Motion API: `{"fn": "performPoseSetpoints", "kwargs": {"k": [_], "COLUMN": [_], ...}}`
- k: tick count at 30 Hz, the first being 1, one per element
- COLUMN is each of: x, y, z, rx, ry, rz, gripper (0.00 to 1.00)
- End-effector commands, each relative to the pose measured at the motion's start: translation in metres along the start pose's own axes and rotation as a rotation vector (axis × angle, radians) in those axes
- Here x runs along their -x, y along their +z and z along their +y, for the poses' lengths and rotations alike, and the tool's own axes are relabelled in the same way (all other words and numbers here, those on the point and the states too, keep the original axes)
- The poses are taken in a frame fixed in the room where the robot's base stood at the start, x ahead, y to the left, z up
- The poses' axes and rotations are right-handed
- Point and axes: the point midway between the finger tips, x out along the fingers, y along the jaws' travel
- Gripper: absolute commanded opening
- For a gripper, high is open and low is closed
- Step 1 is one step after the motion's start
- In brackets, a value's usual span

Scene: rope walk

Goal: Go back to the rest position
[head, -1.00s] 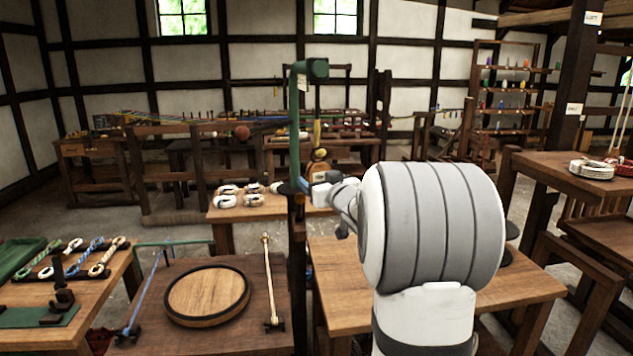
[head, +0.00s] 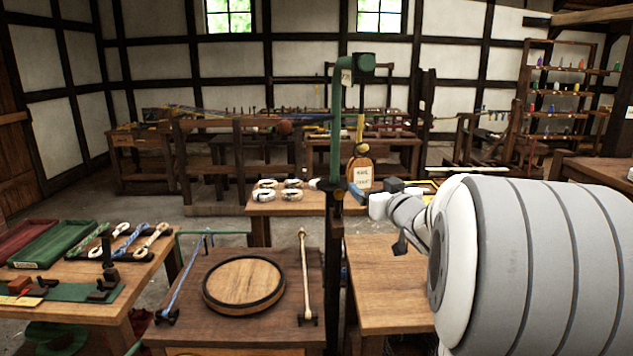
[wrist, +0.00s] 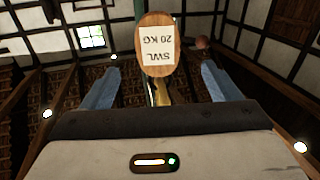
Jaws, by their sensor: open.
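My gripper (head: 340,190) is at the middle of the head view, beside the dark post and in front of a hanging wooden tag (head: 362,173). In the wrist view its two blue fingers (wrist: 160,70) are spread wide, with nothing gripped between them. The tag also shows there (wrist: 157,28), upside down, reading "SWL 20 KG", above the gap and apart from both fingers. A yellow and dark green piece shows below it, partly hidden by the gripper body. My arm fills the right of the head view.
A green-topped post (head: 336,120) stands close by my gripper. A table with a round wooden lid (head: 243,282) is at the front. White rope coils (head: 277,190) lie on the middle table.

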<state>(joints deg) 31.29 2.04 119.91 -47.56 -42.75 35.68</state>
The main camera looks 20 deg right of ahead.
Motion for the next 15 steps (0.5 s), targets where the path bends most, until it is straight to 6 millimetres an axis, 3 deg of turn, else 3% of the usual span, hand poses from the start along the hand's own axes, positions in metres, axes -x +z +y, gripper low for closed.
{"fn": "performPoseSetpoints", "kwargs": {"k": [8,11,15], "x": [0.009,0.025,0.065], "y": [0.010,0.027,0.064], "z": [-0.014,-0.029,-0.061], "rx": [0.004,0.004,-0.006], "ry": [0.075,0.146,0.212], "rz": [-0.092,-0.215,-0.443], "gripper": [0.83,0.83,0.83]}}
